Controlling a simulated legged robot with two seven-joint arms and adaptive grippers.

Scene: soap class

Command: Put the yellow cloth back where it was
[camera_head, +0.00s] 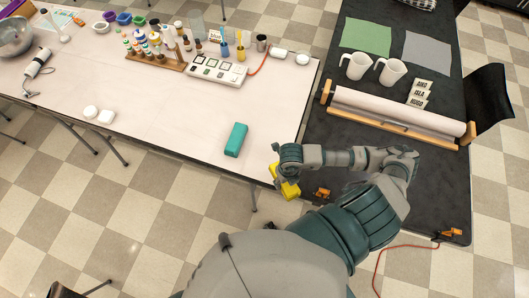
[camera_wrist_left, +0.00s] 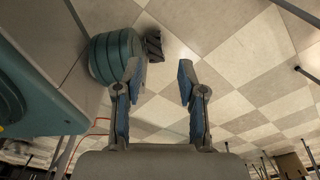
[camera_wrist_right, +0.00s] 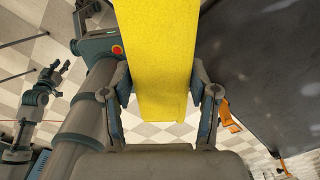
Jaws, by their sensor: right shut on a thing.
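The yellow cloth (camera_head: 290,190) looks like a thick folded yellow slab. My right gripper (camera_head: 279,171) is shut on it and holds it by the near right corner of the white table. In the right wrist view, the cloth (camera_wrist_right: 155,50) fills the space between the two fingers (camera_wrist_right: 160,84), its long faces running up out of the picture. My left gripper (camera_wrist_left: 159,72) is open and empty in the left wrist view, above the checkered floor. It does not show in the head view.
A teal block (camera_head: 236,139) lies on the white table (camera_head: 185,125), with free room to its left. A dark table (camera_head: 335,160) stands at right with a paper roll (camera_head: 395,112), two white jugs (camera_head: 391,72) and orange clamps (camera_head: 322,193). A crowded rack (camera_head: 155,56) stands farther back.

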